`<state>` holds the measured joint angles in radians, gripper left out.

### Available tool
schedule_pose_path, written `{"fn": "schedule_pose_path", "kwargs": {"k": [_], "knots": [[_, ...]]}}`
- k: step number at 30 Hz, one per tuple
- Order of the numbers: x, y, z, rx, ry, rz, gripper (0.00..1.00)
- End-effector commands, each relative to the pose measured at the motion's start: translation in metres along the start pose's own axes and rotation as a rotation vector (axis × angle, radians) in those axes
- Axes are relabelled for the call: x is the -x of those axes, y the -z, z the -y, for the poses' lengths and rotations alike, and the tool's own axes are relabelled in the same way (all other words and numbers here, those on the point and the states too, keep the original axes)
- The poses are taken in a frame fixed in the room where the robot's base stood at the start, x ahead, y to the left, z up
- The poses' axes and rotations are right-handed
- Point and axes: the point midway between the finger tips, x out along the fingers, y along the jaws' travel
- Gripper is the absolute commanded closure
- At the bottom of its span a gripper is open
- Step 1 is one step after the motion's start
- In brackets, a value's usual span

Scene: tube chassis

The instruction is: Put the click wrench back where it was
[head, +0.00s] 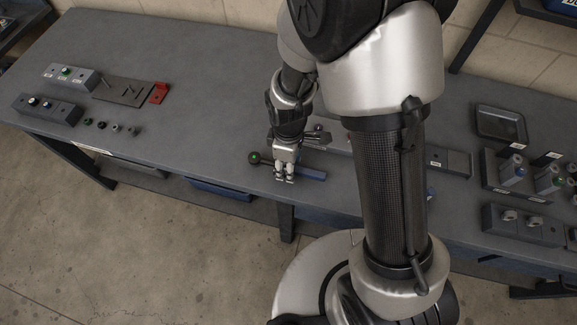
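A wrench-like tool, which I take for the click wrench (266,161), lies or is held low over the middle of the table near its front edge. Its round black head with a green spot points left. A blue bar (313,174) continues the line to the right; I cannot tell whether it is the handle or a separate rest. My gripper (284,179) points down at the tool between the head and the blue bar, with its fingers hiding part of it. I cannot tell whether the fingers are closed on it or whether it touches the table.
Left on the table (200,130) are labelled blocks (70,74), a dark plate with pins (122,91), a red bracket (159,93) and several small caps (102,125). At right are a tray (500,123) and blocks with fittings (525,226). My arm hides the table's middle right.

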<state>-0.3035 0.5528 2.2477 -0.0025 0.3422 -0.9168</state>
Motion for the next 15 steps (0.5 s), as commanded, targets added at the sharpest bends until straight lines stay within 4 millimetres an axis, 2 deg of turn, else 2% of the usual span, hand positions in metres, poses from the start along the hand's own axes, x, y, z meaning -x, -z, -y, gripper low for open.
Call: {"fn": "schedule_pose_path", "kwargs": {"k": [1, 3, 14, 15], "knots": [[-0.0111, -0.0001, 0.0001, 0.0, 0.001, 0.001, 1.0], [-0.0161, 0.0002, -0.0003, 0.0, 0.0, 0.0, 1.0], [-0.0191, 0.0005, -0.0006, 0.0, -0.002, -0.001, 1.0], [-0.0191, 0.0003, -0.0003, 0.0, -0.001, -0.001, 0.54]]}}
